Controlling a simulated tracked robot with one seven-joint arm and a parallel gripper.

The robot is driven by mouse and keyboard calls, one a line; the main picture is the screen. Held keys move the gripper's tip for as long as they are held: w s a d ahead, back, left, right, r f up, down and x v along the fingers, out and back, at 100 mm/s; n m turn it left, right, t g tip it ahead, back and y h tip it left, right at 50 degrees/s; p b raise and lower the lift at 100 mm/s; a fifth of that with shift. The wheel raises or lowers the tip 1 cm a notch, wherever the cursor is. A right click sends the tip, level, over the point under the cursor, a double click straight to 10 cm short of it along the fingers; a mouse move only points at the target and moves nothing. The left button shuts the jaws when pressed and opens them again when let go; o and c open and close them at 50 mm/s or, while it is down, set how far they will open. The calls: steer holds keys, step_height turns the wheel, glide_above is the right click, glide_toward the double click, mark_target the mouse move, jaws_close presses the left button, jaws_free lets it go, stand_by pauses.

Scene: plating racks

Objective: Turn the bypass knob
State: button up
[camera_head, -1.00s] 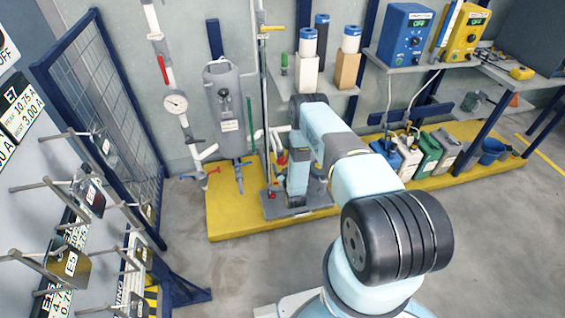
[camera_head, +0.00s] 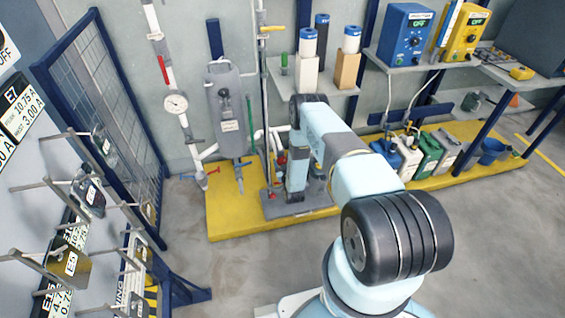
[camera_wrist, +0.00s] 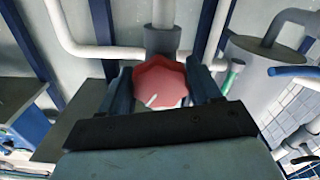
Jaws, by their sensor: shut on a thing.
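The red knob (camera_wrist: 160,84), with a pale pointer mark on its face, sits on the end of a grey pipe fitting (camera_wrist: 162,40) in the wrist view. My gripper (camera_wrist: 165,88) has one finger on each side of the knob and is shut on it. The pale mark points to the lower left in that view. In the head view the knob between the fingers is hidden behind my arm, which reaches to the pump stand (camera_head: 300,205) on the yellow platform.
A grey tank (camera_head: 227,110) and a pipe with a round gauge (camera_head: 176,103) stand left of my arm. Several canisters, including a green one (camera_head: 426,152), stand to its right. The mesh panel (camera_head: 110,125) is farther left. Grey floor in front is clear.

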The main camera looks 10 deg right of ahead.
steer(key=shift+c, duration=1.1)
steer(key=shift+m, duration=2.9)
steer(key=o, duration=1)
steer(key=shift+s, duration=0.15)
steer(key=s, duration=1.3)
steer(key=shift+s, duration=0.25)
